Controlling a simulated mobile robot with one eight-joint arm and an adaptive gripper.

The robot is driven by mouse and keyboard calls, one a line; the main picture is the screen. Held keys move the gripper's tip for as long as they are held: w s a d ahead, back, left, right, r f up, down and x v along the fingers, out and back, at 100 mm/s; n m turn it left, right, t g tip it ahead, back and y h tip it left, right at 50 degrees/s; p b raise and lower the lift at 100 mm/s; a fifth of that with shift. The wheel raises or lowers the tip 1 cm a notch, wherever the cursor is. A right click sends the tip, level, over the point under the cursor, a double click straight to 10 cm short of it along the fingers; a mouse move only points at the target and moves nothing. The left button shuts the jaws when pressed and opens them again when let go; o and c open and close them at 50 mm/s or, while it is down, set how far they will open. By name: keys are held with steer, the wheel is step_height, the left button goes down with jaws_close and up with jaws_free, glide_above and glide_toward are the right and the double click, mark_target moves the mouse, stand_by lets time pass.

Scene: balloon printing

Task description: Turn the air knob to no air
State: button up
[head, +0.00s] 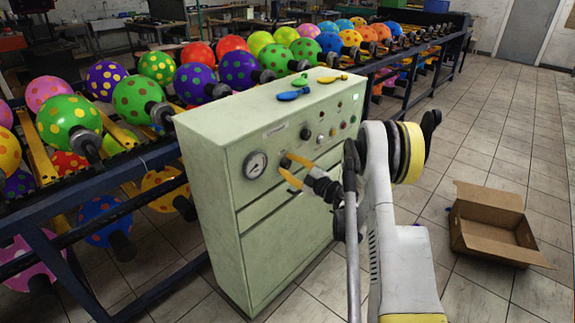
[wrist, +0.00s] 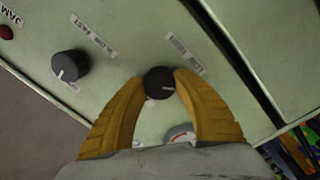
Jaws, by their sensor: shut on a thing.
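The pale green control cabinet (head: 278,215) stands in front of my arm. My gripper (head: 287,170) is at its front panel, just right of the round pressure gauge (head: 256,164). In the wrist view, the yellow fingers (wrist: 160,85) are shut on a small black knob (wrist: 159,82), one on each side. A white pointer mark on this knob faces right in that view. A second black knob (wrist: 70,65) sits apart to the left. The gauge shows partly between the fingers, its lower part hidden by my gripper.
Several uninflated balloons, such as a blue one (head: 293,94), lie on the cabinet top. A rack of dotted balloons (head: 68,122) runs behind and left. An open cardboard box (head: 490,225) is on the tiled floor at right, with free floor around it.

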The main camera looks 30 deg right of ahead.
steer(key=shift+n, duration=1)
steer(key=o, duration=1.2)
steer(key=v, duration=0.7)
steer(key=shift+s+d, duration=0.1)
steer(key=shift+s, duration=0.15)
